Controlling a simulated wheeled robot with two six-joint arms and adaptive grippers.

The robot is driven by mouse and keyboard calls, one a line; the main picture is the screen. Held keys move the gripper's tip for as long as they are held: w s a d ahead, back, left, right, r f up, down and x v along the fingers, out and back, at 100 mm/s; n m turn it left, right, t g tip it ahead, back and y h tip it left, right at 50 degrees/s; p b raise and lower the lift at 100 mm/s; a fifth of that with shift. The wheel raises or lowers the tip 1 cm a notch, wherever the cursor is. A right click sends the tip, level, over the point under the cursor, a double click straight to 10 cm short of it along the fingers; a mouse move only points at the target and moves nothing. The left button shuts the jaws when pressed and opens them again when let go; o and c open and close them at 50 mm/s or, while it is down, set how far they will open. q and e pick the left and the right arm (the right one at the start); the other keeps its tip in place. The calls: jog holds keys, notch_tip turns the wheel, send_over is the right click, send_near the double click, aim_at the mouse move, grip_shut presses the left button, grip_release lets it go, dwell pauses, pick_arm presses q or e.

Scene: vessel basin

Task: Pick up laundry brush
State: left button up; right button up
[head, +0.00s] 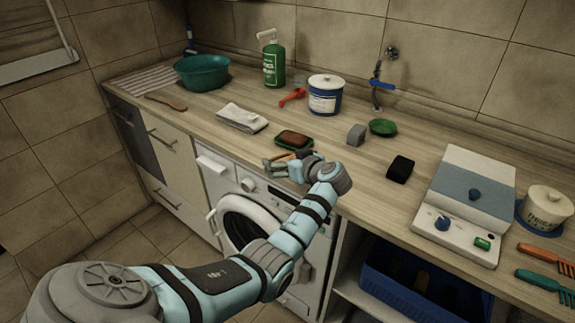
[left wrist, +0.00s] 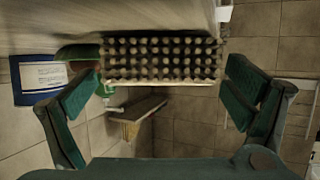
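The laundry brush (left wrist: 160,60) shows in the left wrist view as a block with rows of pale bristles facing the camera. In the head view a small wood-coloured part of it (head: 287,157) appears at the counter's front edge, mostly hidden by my left gripper. My left gripper (head: 284,163) is at the counter edge; in the left wrist view its two green-padded fingers (left wrist: 165,85) are wide apart, one to each side of the brush. No finger visibly touches it. My right gripper is not in view.
A brown block in a green dish (head: 278,142) lies just behind the brush. A folded cloth (head: 242,118) lies left, a grey block (head: 356,134) and black sponge (head: 400,168) right. A white-and-blue tub (head: 325,97) stands behind. The washing machine (head: 219,174) is below the counter.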

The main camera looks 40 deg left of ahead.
aim_at(287, 158)
pick_arm(q)
jog(key=c, duration=1)
jog(key=shift+o, duration=0.2)
notch_tip(287, 158, up, 20)
jog(key=p, duration=0.1)
